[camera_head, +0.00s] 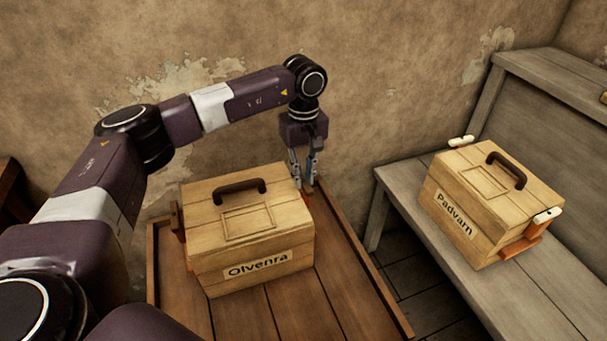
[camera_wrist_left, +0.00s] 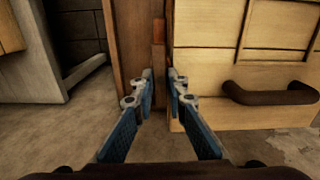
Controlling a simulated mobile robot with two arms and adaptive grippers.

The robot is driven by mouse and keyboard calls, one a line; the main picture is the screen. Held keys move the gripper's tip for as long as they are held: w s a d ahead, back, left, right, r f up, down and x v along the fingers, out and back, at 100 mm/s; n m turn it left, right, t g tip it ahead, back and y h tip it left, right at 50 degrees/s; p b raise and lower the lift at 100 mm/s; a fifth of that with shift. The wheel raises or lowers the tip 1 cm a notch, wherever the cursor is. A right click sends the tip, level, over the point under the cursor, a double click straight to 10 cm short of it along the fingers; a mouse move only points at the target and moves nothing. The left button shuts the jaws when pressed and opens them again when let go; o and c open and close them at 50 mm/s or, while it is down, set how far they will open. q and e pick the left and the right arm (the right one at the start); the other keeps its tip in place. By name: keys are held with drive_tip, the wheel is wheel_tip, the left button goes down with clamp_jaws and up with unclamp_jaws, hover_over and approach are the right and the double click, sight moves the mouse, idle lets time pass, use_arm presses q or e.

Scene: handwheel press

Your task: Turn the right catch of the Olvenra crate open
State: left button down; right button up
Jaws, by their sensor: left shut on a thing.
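The Olvenra crate (camera_head: 240,225) is a pale wooden box with a dark handle (camera_head: 240,186) and a name label on its front. It stands upright on a brown wooden table (camera_head: 345,300). My left gripper (camera_head: 310,180) reaches down at the crate's right side. In the left wrist view, its blue-padded fingers (camera_wrist_left: 162,76) straddle the narrow gap beside the crate wall (camera_wrist_left: 205,40). They are shut on the right catch, which the fingers mostly hide. An orange-brown piece (camera_wrist_left: 158,32) shows just beyond the fingertips. How far the catch is turned cannot be told. My right gripper is out of view.
The Padvarn crate (camera_head: 480,205) stands on a grey wooden bench (camera_head: 455,290) to the right, with white-handled catches (camera_head: 547,215) at its sides. The table has a raised rim (camera_head: 365,260) close to the gripper. A plaster wall (camera_head: 400,70) stands behind.

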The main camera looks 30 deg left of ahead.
sight(304, 181)
use_arm(q)
drive_tip(key=shift+m, duration=0.4)
drive_tip(key=c, duration=1.9)
unclamp_jaws()
drive_tip(key=shift+c, duration=0.2)
wheel_tip(304, 181, up, 12)
